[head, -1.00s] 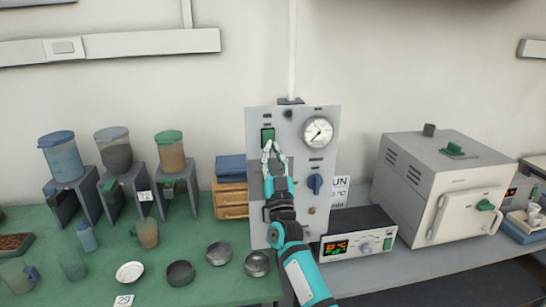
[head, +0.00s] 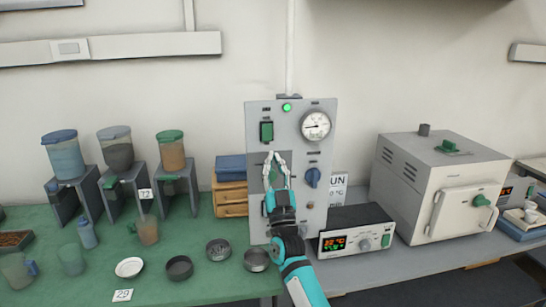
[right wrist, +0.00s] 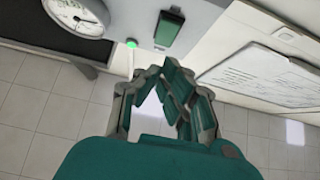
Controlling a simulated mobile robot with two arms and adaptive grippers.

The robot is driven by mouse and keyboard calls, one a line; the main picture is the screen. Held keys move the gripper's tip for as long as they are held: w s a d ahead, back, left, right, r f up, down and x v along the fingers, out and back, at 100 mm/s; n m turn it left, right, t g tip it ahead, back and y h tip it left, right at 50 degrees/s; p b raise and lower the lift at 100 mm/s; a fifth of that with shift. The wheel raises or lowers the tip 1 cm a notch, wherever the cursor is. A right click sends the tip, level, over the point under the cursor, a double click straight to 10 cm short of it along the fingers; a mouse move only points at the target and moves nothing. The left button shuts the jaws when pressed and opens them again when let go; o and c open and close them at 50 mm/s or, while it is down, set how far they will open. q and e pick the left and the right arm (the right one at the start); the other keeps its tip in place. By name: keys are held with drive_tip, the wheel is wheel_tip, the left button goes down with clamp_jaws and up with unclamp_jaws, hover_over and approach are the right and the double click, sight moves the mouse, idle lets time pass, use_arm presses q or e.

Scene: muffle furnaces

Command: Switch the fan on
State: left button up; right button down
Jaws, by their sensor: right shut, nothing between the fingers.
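The grey control panel (head: 257,220) stands upright at the back of the bench. A green rocker switch (head: 266,131) is at its upper left, and a small lamp (head: 287,107) above it glows green. Both also show in the right wrist view: the switch (right wrist: 169,28) and the lit lamp (right wrist: 132,43). My right gripper (head: 275,156) is shut and empty, in front of the panel a little below the switch, with a gap between fingertips and switch. My left gripper is not in view.
A dial gauge (head: 316,125) and a blue knob (head: 312,177) are on the panel's right half. A controller with a lit display (head: 354,240) and a furnace (head: 440,190) stand to the right. Hoppers, small dishes and wooden drawers (head: 231,197) are to the left.

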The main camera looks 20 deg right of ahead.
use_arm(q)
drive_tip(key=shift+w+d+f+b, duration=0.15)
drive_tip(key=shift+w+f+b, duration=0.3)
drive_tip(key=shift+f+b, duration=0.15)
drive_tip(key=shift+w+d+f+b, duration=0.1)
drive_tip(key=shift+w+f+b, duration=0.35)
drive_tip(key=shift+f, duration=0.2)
use_arm(e)
drive_tip(key=s+f, duration=0.3)
drive_tip(key=f, duration=0.3)
drive_tip(key=shift+s+a, duration=0.2)
drive_tip(key=shift+a, duration=0.1)
drive_tip(key=shift+f, duration=0.1)
